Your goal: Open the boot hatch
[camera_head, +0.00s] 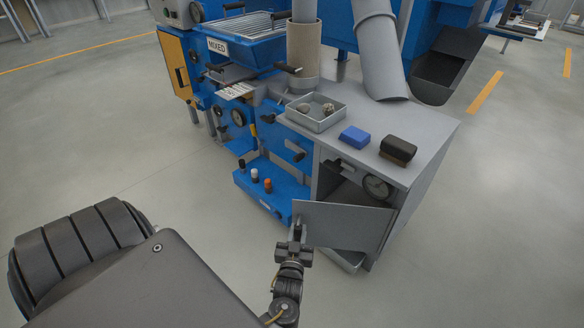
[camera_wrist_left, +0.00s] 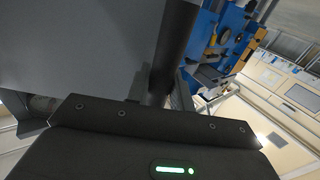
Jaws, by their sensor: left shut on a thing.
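The boot hatch (camera_head: 346,226) is a flat grey door at the front of the grey cabinet (camera_head: 432,150). It stands swung outward, and the dark inside of the cabinet shows above it. My left gripper (camera_head: 297,234) is at the hatch's free left edge, shut on its upright handle. In the left wrist view the dark handle bar (camera_wrist_left: 177,42) runs between the two fingers (camera_wrist_left: 160,92), with the grey hatch panel (camera_wrist_left: 75,45) to its left. The lower part of the handle is hidden by the gripper body. My right gripper is not in view.
A round gauge (camera_head: 377,187) shows at the cabinet opening. A grey tray (camera_head: 316,122), a blue block (camera_head: 354,137) and a dark brush-like block (camera_head: 398,149) rest on the cabinet top. Floor in front is clear.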

